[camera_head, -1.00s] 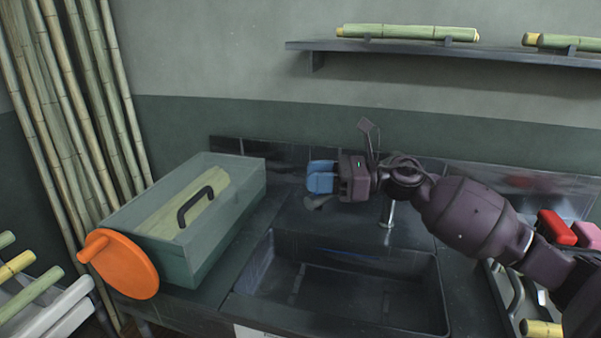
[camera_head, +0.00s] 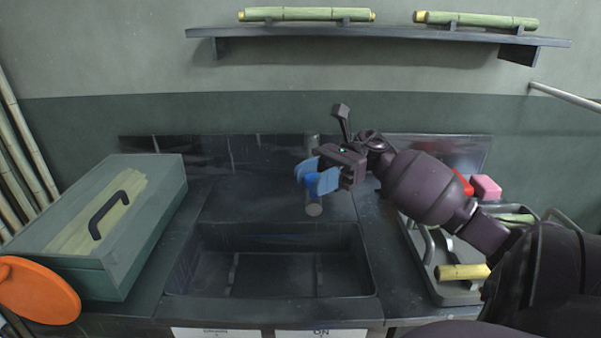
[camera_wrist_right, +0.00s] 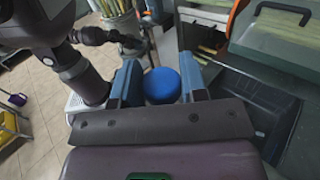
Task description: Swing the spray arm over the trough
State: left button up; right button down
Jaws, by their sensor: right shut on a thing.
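The trough (camera_head: 285,278) is a dark rectangular basin sunk in the counter, and it looks empty. My right gripper (camera_head: 316,181) has blue fingers shut on the blue knob. It is over the back edge of the trough, right of its middle. The gripper and its arm hide much of the spray arm.
A green box (camera_head: 150,230) with a dark handle and an orange disc (camera_head: 38,290) stand left of the trough. A tray (camera_head: 455,295) with a yellow-ended cane piece is at the right, with red and pink blocks (camera_head: 486,187) behind. A shelf (camera_head: 385,34) holds cane above.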

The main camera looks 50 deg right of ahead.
jog(key=shift+s+d, duration=0.1)
jog(key=shift+s, duration=0.05)
pick_arm(q)
jog(key=shift+w+a+r, duration=0.1)
jog(key=shift+w, duration=0.25)
pick_arm(e)
jog(key=c, duration=0.7)
grip_release()
jog(key=shift+d, duration=0.3)
jog(key=shift+s+d, duration=0.15)
jog(key=shift+d, duration=1.55)
jog(key=shift+s+d, duration=0.2)
jog(key=shift+d, duration=1.5)
jog(key=shift+s+d, duration=0.15)
jog(key=shift+d, duration=1.55)
pick_arm(q)
jog(key=shift+s+f, duration=0.2)
